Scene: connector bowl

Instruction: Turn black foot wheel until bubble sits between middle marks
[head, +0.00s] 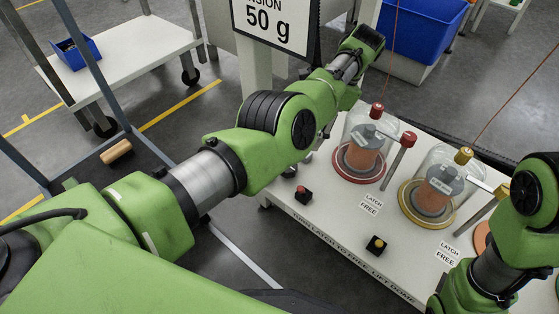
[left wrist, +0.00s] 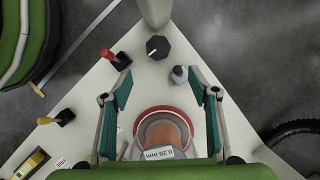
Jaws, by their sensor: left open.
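In the left wrist view a black faceted knob (left wrist: 158,47) with a white line on its top sits near the table corner, by the foot of a pale post. I cannot tell if it is the foot wheel. No bubble or level marks can be made out in either view. My left gripper (left wrist: 160,78) is open and empty, its teal-padded fingers spread, with the knob beyond the fingertips. In the head view my left arm reaches to the back of the table, and its fingers cannot be made out. My right arm shows at the right; its gripper is not seen.
A red-based glass dome (head: 365,150) and a yellow-based dome (head: 435,190) stand on the white table (head: 335,215). A red-topped control (head: 304,194) and a yellow-topped one (head: 377,245) are near its front edge. A small grey post (left wrist: 179,74) stands beside the right finger.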

